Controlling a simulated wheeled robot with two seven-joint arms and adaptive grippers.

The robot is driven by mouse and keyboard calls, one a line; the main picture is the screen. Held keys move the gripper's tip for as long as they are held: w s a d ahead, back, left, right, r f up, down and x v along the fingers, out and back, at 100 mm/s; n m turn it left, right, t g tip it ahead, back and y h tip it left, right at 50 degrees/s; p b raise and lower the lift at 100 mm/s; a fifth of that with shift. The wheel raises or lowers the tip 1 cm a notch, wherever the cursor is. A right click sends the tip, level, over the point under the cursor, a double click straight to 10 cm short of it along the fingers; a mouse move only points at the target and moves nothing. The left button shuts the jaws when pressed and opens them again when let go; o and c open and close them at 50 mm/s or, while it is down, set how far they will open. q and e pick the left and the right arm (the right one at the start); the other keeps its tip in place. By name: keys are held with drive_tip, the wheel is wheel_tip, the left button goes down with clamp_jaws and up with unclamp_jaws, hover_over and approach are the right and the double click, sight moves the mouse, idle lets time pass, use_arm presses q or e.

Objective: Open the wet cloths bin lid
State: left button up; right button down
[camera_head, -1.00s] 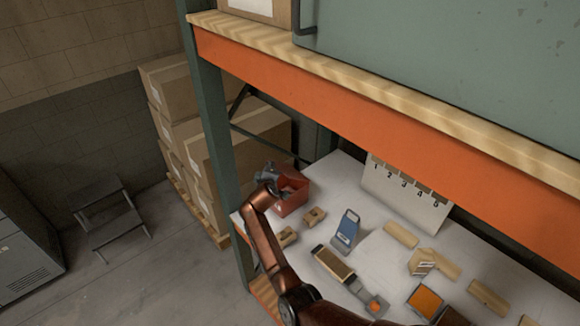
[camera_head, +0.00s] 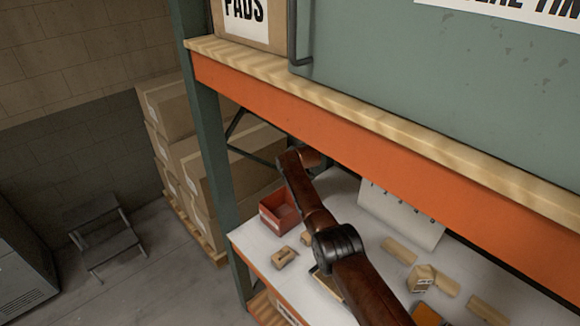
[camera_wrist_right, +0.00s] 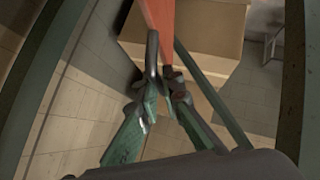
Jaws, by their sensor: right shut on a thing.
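The red bin (camera_head: 281,209) stands at the left end of the white worktop, under the orange beam. Its top looks open and its inside is dark. My right arm reaches in from the lower right, past the bin. The right gripper is hidden in the head view. In the right wrist view the gripper (camera_wrist_right: 165,82) has its fingers close together. An orange-red flat piece (camera_wrist_right: 158,28) meets the fingertips and appears gripped there. I cannot tell whether it is the bin's lid. My left gripper is not in view.
An orange beam (camera_head: 350,130) and shelf hang low over the worktop. A green post (camera_head: 212,140) stands left of the bin, with stacked boxes (camera_head: 165,110) behind. Small wooden blocks (camera_head: 284,257) lie on the worktop (camera_head: 255,240). A step stool (camera_head: 100,230) is on the floor.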

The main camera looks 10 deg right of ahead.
drive_tip(key=shift+w+d, duration=0.2)
drive_tip(key=shift+d, duration=0.2)
drive_tip(key=c, duration=2.1)
unclamp_jaws()
